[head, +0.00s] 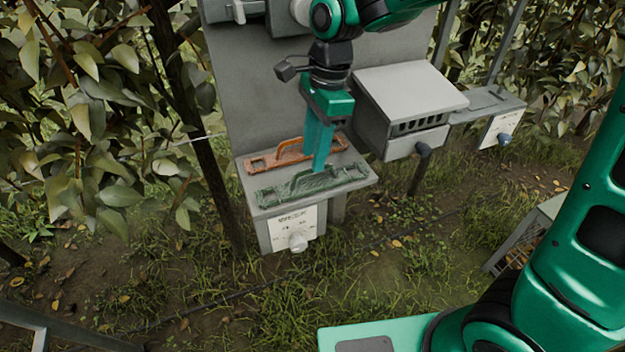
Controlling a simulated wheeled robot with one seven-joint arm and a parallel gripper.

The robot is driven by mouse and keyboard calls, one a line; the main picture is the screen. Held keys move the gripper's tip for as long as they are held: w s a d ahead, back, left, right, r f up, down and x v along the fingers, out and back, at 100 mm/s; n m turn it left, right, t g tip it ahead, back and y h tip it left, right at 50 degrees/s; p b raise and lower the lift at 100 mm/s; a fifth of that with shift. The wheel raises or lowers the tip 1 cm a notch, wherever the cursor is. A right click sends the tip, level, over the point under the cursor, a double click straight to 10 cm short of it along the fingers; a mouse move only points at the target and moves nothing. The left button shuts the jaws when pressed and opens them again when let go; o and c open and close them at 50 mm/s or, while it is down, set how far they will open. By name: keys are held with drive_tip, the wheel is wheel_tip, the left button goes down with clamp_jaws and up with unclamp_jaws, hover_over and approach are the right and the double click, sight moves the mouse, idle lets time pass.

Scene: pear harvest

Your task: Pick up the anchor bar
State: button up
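Two flat bars with raised handles lie side by side on a grey shelf (358,179). The rear one is an orange bar (262,162) and the front one is a green bar (275,195). The frame does not show which one is called the anchor bar. My gripper (319,164) points down over the shelf, its teal fingers reaching the right part of the green bar's handle. The fingers cover part of both bars. I cannot tell whether they touch the handle or how far apart they are.
A grey box with a slotted front (410,95) stands close to the right of my gripper. A grey panel (255,80) rises behind the bars. Leafy branches (90,100) crowd the left. Grass lies in front.

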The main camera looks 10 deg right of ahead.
sight(314, 176)
drive_tip(key=f, duration=0.5)
drive_tip(key=shift+s+a, duration=0.1)
drive_tip(key=shift+s, duration=0.25)
clamp_jaws()
